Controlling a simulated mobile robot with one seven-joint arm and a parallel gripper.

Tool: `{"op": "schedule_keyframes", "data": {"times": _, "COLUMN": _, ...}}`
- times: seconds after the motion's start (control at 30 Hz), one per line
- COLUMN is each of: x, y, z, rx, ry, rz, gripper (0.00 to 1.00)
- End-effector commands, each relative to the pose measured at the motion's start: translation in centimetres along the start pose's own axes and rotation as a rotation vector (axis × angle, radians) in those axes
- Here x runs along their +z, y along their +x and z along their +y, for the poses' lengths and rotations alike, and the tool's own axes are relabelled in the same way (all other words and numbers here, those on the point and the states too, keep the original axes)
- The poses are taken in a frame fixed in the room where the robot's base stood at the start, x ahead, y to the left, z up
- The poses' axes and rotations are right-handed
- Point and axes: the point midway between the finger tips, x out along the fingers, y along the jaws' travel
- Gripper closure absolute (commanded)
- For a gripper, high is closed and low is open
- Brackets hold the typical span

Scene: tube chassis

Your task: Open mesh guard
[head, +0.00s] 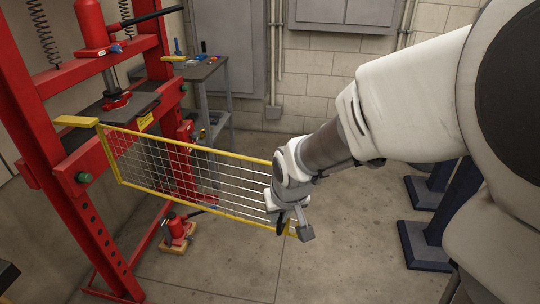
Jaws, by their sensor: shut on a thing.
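The mesh guard (190,170) is a yellow-framed panel of wire mesh. Its left end meets the red press frame (92,190), and it stands swung out from the press into the room. My gripper (293,228) is at the guard's far right end, shut on the yellow frame there. The gripper and wrist hide part of that end, so the exact contact is covered.
A grey tool cart (205,100) with tools on top stands behind the guard. A small red jack (177,232) sits on the floor below it. Dark blue legs (430,225) stand at the right. The concrete floor in front is clear.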

Motion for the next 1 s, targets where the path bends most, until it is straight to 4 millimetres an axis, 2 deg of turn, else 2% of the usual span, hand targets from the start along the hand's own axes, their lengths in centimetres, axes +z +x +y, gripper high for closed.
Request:
{"op": "schedule_keyframes", "data": {"times": 0.37, "x": -0.2, "y": -0.1, "z": -0.2, "rx": -0.002, "ry": -0.005, "rz": 0.005, "gripper": 1.0}}
{"op": "schedule_keyframes", "data": {"times": 0.4, "x": -0.2, "y": -0.1, "z": -0.2, "rx": -0.002, "ry": -0.005, "rz": 0.005, "gripper": 0.82}}
{"op": "schedule_keyframes", "data": {"times": 0.53, "x": -0.1, "y": -0.1, "z": -0.1, "rx": -0.002, "ry": -0.003, "rz": 0.004, "gripper": 0.58}}
{"op": "schedule_keyframes", "data": {"times": 0.57, "x": -0.1, "y": 0.0, "z": -0.1, "rx": -0.001, "ry": -0.003, "rz": 0.003, "gripper": 0.55}}
{"op": "schedule_keyframes", "data": {"times": 0.87, "x": -0.1, "y": -0.2, "z": 0.0, "rx": -0.001, "ry": -0.001, "rz": 0.002, "gripper": 0.55}}
{"op": "schedule_keyframes", "data": {"times": 1.0, "x": -0.2, "y": -1.4, "z": 0.0, "rx": 0.0, "ry": 0.0, "rz": 0.003, "gripper": 0.55}}
